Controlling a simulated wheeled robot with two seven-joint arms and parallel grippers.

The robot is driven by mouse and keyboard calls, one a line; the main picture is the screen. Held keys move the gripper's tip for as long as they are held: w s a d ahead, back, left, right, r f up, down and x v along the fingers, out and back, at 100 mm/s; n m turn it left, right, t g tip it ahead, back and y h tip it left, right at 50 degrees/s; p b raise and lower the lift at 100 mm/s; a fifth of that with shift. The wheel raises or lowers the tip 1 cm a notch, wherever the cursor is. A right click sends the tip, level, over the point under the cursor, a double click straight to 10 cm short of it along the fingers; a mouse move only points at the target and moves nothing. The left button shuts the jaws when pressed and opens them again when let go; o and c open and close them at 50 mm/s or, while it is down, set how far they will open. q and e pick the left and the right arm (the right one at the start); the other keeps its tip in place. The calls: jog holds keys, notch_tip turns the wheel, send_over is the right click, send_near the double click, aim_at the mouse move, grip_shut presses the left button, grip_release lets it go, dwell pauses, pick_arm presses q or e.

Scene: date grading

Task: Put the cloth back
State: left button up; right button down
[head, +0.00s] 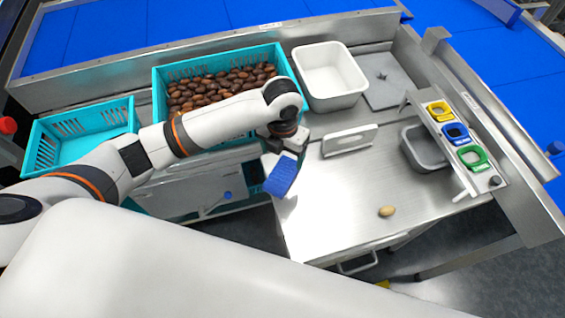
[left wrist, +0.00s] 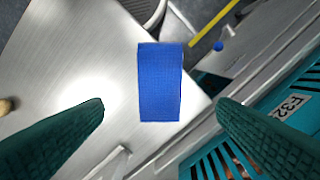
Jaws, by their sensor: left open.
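The blue cloth (head: 282,177) is a small folded-looking strip at the left edge of the steel table (head: 330,215). In the left wrist view the cloth (left wrist: 160,85) lies across the table's edge, centred beyond the fingertips and apart from both fingers. I cannot tell whether it hangs over the edge or lies flat. My left gripper (left wrist: 161,106) is open and empty, with its green fingers on either side of the view. In the head view my left wrist is just above the cloth and hides its upper end. My right gripper is not in view.
A teal crate of dates (head: 160,100) and an emptier teal crate (head: 45,150) stand left. A white tub (head: 330,78) and a grey bin (head: 420,150) stand on the table. A rack (head: 490,180) holds yellow, blue and green rings. One date (head: 387,211) lies near the front; table space around it is clear.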

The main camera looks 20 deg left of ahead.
pick_arm(q)
jog(key=shift+r, duration=1.35)
